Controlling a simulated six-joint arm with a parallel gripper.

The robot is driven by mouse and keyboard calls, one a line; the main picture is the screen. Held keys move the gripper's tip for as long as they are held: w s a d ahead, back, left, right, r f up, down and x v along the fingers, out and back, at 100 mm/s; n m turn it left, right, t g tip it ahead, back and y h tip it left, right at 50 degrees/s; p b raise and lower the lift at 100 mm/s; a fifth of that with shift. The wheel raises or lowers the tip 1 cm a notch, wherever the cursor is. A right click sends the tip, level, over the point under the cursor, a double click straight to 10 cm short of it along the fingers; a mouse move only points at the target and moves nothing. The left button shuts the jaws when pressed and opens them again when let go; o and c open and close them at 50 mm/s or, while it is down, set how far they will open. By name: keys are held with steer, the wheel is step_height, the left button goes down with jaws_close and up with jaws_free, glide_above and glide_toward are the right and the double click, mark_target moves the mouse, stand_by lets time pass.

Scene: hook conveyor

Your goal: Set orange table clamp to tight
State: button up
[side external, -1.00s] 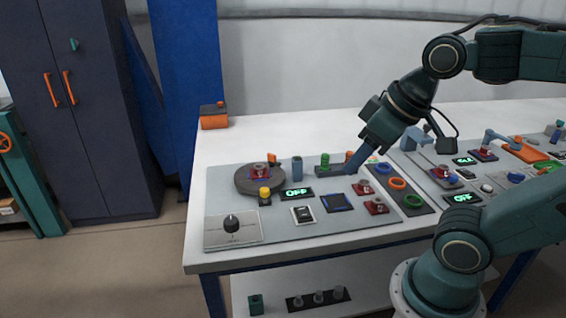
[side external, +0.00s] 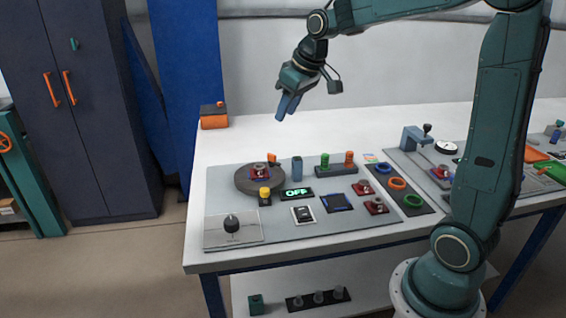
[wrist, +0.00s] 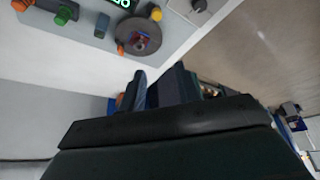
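The orange block with a dark top and a small orange knob (side external: 214,117) at the table's back left corner looks like the orange table clamp. Its setting cannot be read at this size. My gripper (side external: 287,106) hangs in the air to the right of it and above the back of the table, touching nothing, with its fingers pointing down and slightly left. In the wrist view my gripper (wrist: 165,88) shows at the lower middle, and a bit of orange shows beside the left finger. The finger gap is unclear.
The white tabletop behind the panel is clear.

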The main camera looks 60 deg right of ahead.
steer(key=w+d+f, duration=0.5)
steer(key=w+d, duration=0.2)
glide_toward(273, 155)
steer(key=w+v, duration=0.1)
steer(key=v, duration=0.3)
steer(key=shift+s+d+r, duration=0.15)
steer(key=shift+s+r, duration=0.05)
steer(key=shift+r, duration=0.15)
steer(key=x, duration=1.3)
steer(key=shift+f, duration=0.4)
steer(key=shift+c, duration=0.4)
jaws_close()
